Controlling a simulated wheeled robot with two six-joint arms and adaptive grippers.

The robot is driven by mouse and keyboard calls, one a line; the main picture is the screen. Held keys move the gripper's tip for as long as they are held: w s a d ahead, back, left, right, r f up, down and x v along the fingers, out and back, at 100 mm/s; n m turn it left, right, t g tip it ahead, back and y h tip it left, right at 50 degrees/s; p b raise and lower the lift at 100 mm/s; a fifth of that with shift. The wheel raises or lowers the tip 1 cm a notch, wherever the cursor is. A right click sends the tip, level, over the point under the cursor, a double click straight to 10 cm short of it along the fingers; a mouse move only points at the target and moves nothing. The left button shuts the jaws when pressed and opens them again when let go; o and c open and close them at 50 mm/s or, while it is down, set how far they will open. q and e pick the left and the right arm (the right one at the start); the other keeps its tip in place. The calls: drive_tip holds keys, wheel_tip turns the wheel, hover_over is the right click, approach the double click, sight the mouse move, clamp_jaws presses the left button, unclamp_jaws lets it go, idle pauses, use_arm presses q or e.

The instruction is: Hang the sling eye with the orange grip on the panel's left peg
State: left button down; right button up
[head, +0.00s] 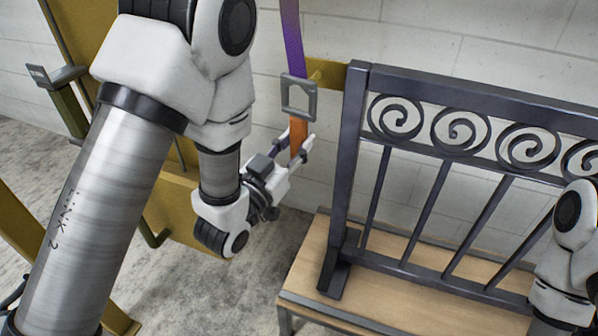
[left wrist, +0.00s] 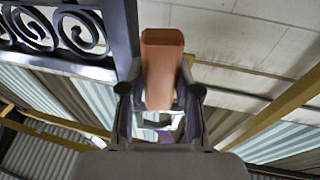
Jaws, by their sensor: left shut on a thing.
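The orange grip (head: 298,135) is between the fingers of my left gripper (head: 296,147), which is shut on it. Above it is the grey, square-framed sling eye (head: 298,97), hanging from a purple strap (head: 291,38). In the left wrist view the orange grip (left wrist: 160,68) stands between the two fingers (left wrist: 160,105). The panel (head: 445,175) is a dark metal gate with scrolls, upright to the right of the eye and apart from it. It also shows at the upper left in the left wrist view (left wrist: 123,40). I cannot make out a left peg. My right gripper is outside the view.
The panel stands on a wooden-topped bench (head: 310,262). A yellow beam (head: 328,73) runs behind the eye towards the panel's post. A yellow stand (head: 180,215) is behind my left arm. My right arm shows at the right edge, in front of the panel.

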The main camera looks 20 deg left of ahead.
use_arm(q)
drive_tip(key=shift+f+b, duration=0.7)
drive_tip(key=shift+b, duration=0.05)
drive_tip(key=shift+s+r+b, duration=0.1)
drive_tip(key=shift+r+b, duration=0.2)
drive_tip(key=shift+b, duration=0.05)
drive_tip(key=shift+r, duration=0.25)
drive_tip(key=shift+w+r, duration=0.1)
drive_tip(key=shift+w, duration=0.4)
drive_tip(key=w+f, duration=0.1)
drive_tip(key=w, duration=0.8)
drive_tip(key=shift+w+d+f+p, duration=0.15)
drive_tip(key=shift+w+f+p, duration=0.05)
drive_tip(key=shift+f+p, duration=0.2)
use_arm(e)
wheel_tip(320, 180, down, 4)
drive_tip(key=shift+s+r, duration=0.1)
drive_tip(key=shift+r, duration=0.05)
use_arm(q)
drive_tip(key=shift+c, duration=2.4)
unclamp_jaws()
